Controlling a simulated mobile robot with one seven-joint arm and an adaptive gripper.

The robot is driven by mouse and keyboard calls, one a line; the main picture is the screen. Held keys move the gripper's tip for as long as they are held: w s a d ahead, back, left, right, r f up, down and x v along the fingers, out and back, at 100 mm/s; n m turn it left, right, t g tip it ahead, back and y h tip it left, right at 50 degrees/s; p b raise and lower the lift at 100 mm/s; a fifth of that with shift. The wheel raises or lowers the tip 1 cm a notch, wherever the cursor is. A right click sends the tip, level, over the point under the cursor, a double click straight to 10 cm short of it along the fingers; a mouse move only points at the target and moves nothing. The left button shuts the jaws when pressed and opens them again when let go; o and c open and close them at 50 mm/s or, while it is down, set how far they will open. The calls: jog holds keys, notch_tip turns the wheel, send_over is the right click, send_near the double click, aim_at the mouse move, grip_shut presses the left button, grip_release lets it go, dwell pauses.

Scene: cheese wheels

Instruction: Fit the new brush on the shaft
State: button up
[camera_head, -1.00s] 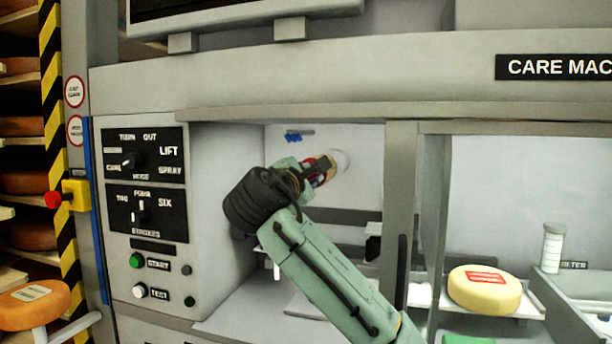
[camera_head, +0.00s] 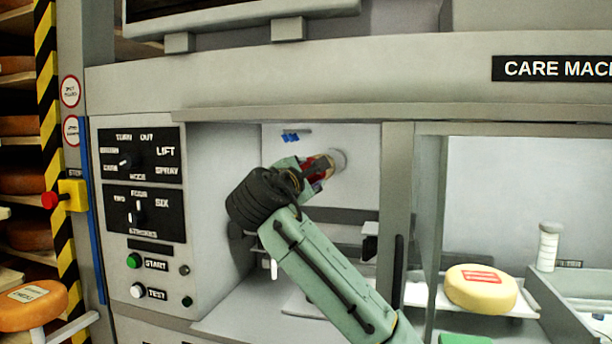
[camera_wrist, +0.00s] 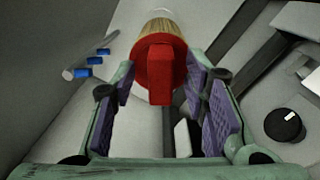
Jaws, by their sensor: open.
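The brush shows in the wrist view as a red hub (camera_wrist: 158,72) with a red tab toward me and tan bristles (camera_wrist: 162,28) beyond. In the head view its red part (camera_head: 318,184) shows in the machine's left bay, mostly hidden by my gripper, in front of a pale round end (camera_head: 338,160) near the back wall. My gripper (camera_wrist: 165,95) is open, with purple pads on both sides of the red tab and a gap on each side. The shaft itself is hidden or cannot be made out.
A thin rod with blue pieces (camera_head: 294,136) is on the bay's back wall. A divider post (camera_head: 396,200) stands right of my arm. A yellow cheese wheel (camera_head: 480,288) and a white bottle (camera_head: 548,246) are in the right bay. The control panel (camera_head: 138,190) is at left.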

jog(key=v, duration=1.2)
jog(key=shift+a, duration=0.1)
